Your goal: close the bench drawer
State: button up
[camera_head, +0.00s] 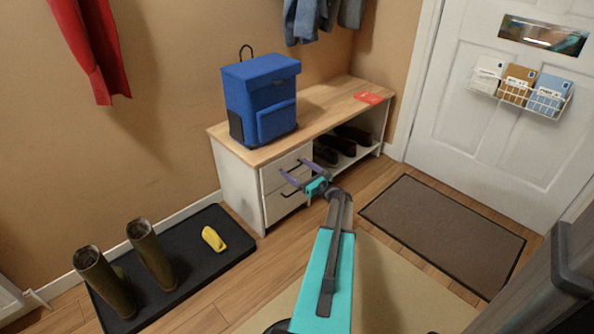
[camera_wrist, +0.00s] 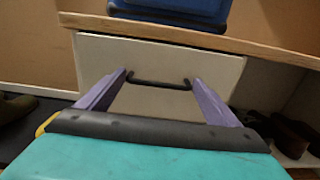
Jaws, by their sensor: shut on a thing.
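The wooden-topped bench (camera_head: 330,100) stands against the wall with two white drawers stacked at its left end. The upper drawer (camera_head: 272,180) looks about level with the bench front; any small gap is hard to judge. Its white front (camera_wrist: 215,65) fills the middle of the wrist view, just below the bench top's edge. My gripper (camera_head: 299,170) is at this front, its purple fingers at the two ends of the dark bar handle (camera_wrist: 158,84), holding it. The lower drawer's handle (camera_head: 293,191) shows just below my gripper.
A blue backpack (camera_head: 262,98) and a red item (camera_head: 369,98) are on the bench top. Shoes (camera_head: 335,146) sit in the open cubby right of the drawers. A black tray (camera_head: 205,262) with boots and a yellow object lies at left. A brown doormat (camera_head: 440,232) lies at right.

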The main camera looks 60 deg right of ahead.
jog(key=o, duration=1.4)
jog(key=shift+w, duration=0.3)
jog(key=shift+s, duration=0.1)
jog(key=shift+s, duration=0.1)
jog(key=shift+s, duration=0.45)
jog(key=p+v, duration=0.3)
jog(key=v, duration=0.9)
jog(key=shift+s, duration=0.35)
jog(key=shift+w+a, duration=0.1)
jog(key=shift+a, duration=0.15)
